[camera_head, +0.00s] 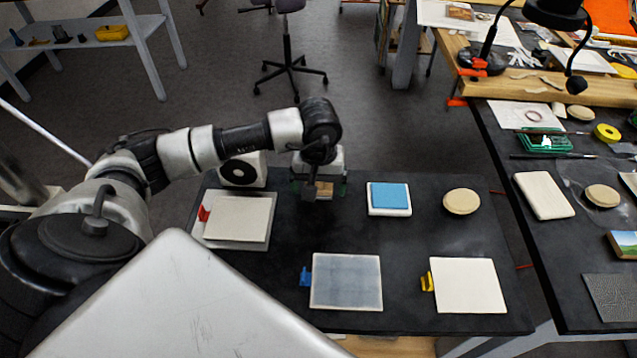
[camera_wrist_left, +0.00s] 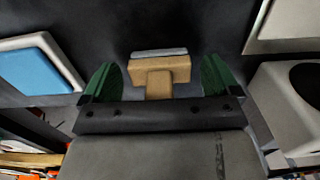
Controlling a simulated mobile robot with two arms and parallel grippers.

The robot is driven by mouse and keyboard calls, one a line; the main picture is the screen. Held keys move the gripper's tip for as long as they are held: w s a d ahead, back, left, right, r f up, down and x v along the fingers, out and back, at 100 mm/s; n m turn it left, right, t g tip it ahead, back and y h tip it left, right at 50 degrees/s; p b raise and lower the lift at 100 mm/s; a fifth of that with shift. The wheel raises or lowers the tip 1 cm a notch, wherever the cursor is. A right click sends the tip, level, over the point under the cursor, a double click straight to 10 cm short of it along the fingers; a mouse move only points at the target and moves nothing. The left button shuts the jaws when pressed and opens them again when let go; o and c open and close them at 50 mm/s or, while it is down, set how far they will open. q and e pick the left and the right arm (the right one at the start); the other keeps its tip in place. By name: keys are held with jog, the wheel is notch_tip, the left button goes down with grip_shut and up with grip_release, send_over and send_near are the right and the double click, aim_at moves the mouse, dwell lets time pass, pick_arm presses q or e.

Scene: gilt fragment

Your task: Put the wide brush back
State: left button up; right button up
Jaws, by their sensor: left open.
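The wide brush, a tan wooden block with a short handle and a grey edge, shows in the left wrist view (camera_wrist_left: 158,70). In the head view a small tan part of it (camera_head: 325,188) shows beneath my arm, at the far edge of the black table. My left gripper (camera_head: 319,185) is over it with its green fingers apart. In the left wrist view the gripper (camera_wrist_left: 159,78) has one finger on each side of the brush, with a gap on both sides. My right gripper is not in view.
A white box with a round black opening (camera_head: 240,170) stands left of the gripper; a blue pad on a white block (camera_head: 389,196) and a beige disc (camera_head: 462,201) lie right. Panels with red (camera_head: 238,220), blue (camera_head: 346,282) and yellow (camera_head: 468,286) clips lie nearer.

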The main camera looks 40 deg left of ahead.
pick_arm(q)
notch_tip(320, 180, up, 11)
jog(key=shift+b, duration=0.8)
jog(key=shift+r, duration=0.4)
